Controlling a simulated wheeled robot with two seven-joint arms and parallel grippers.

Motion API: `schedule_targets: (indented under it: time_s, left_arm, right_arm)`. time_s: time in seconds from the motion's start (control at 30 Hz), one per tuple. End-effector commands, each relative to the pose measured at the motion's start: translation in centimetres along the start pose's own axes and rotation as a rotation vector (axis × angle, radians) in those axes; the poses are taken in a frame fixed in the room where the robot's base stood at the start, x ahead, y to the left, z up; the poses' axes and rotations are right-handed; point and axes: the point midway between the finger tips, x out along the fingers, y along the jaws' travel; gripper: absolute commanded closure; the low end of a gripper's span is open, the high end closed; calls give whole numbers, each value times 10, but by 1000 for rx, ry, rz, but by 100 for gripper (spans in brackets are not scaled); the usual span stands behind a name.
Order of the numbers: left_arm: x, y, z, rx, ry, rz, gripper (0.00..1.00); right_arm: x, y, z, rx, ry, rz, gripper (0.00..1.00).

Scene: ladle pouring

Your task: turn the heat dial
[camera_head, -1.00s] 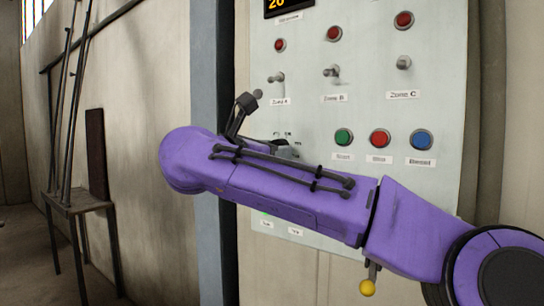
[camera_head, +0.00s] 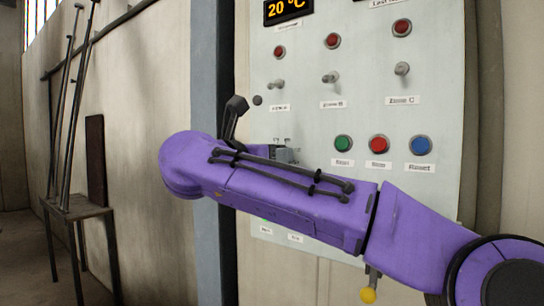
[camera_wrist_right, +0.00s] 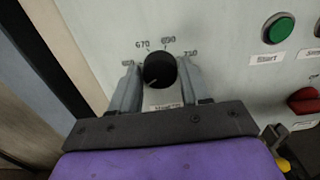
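The heat dial (camera_wrist_right: 158,70) is a round black knob on the pale control panel, with numbers printed in an arc above it. A light pointer mark shows on its lower left. My right gripper (camera_wrist_right: 159,82) has one grey finger on each side of the dial, with no clear gap at either side. In the head view my purple right arm crosses in front of the panel and hides the dial. The right gripper's grey fingers (camera_head: 283,151) show just above the arm. My left gripper is not in view.
The panel (camera_head: 440,120) has a display (camera_head: 287,9) reading 20 °C, red lamps, toggle switches and green (camera_head: 343,144), red (camera_head: 379,145) and blue (camera_head: 421,146) buttons. A yellow-knobbed lever (camera_head: 368,294) hangs below my arm. A stand (camera_head: 77,208) with long rods is at left.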

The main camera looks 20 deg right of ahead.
Motion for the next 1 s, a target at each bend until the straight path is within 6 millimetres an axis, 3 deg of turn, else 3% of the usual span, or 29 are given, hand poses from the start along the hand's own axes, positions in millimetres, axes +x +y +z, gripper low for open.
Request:
schedule_targets:
  time_s: [0.37,0.47,0.8,1.0]
  left_arm:
    - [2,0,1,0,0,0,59]
    - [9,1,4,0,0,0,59]
    - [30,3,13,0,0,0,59]
    - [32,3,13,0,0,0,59]
  right_arm:
    - [-3,0,-2,1,2,0,33]
    - [-17,0,-3,2,-1,1,33]
    - [-92,0,-2,3,-1,0,33]
    - [-106,0,-1,1,2,-1,33]
